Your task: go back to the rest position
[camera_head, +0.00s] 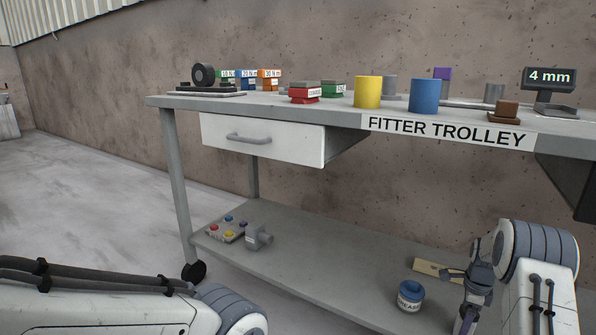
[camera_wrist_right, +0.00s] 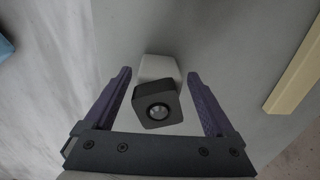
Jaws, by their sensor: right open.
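My right gripper (camera_wrist_right: 159,73) is open, with its two dark purple fingers apart in the right wrist view. A small block with a pale part and a dark part with a round end (camera_wrist_right: 157,102) shows between the fingers; I cannot tell whether it touches them. In the head view my right arm reaches down at the lower right, by the trolley's lower shelf (camera_head: 330,265). My left arm shows at the lower left, but its gripper is out of view.
A jar with a blue lid (camera_head: 411,295) and a wooden strip (camera_head: 432,267) are near my right arm. The trolley's top (camera_head: 220,100) holds several cylinders and boxes, and a display (camera_head: 549,78). A drawer (camera_head: 265,139) hangs below. The shelf's middle is clear.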

